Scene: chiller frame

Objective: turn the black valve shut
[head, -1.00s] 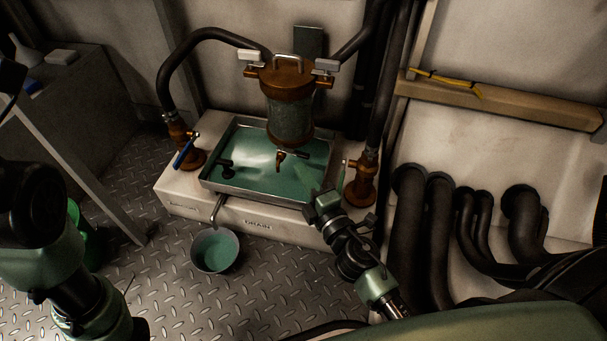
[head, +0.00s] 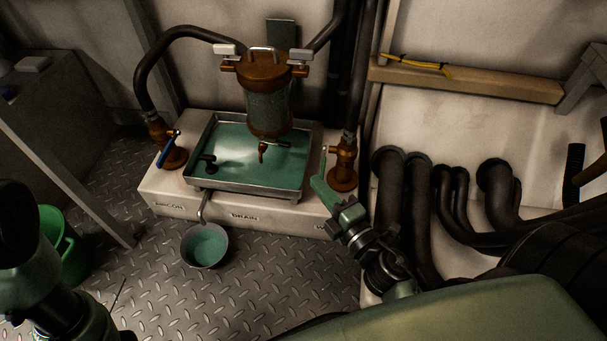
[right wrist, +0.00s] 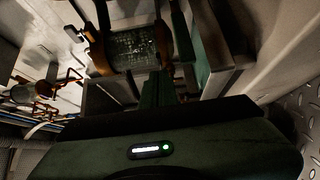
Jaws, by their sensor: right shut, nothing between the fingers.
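A small black valve handle (head: 208,160) stands at the left inside of the steel tray (head: 240,190), which holds teal liquid. A second dark lever (head: 277,143) sits on the brown tap (head: 262,152) under the filter housing; which of them is the black valve I cannot tell for sure. My right gripper (head: 317,184) is shut and empty beyond the tray's right edge, near the right brown valve, apart from both black handles. Its green fingers (right wrist: 158,90) point toward the glass filter (right wrist: 130,48) in the right wrist view. Only my left arm shows, at the lower left; its gripper is out of view.
A blue-handled valve (head: 168,150) stands left of the tray and a pale-handled brown valve (head: 343,165) right of it. A grey bucket (head: 205,246) with teal liquid is under the drain spout. A green bucket (head: 68,258) is at left. Thick black pipes (head: 388,200) crowd the right.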

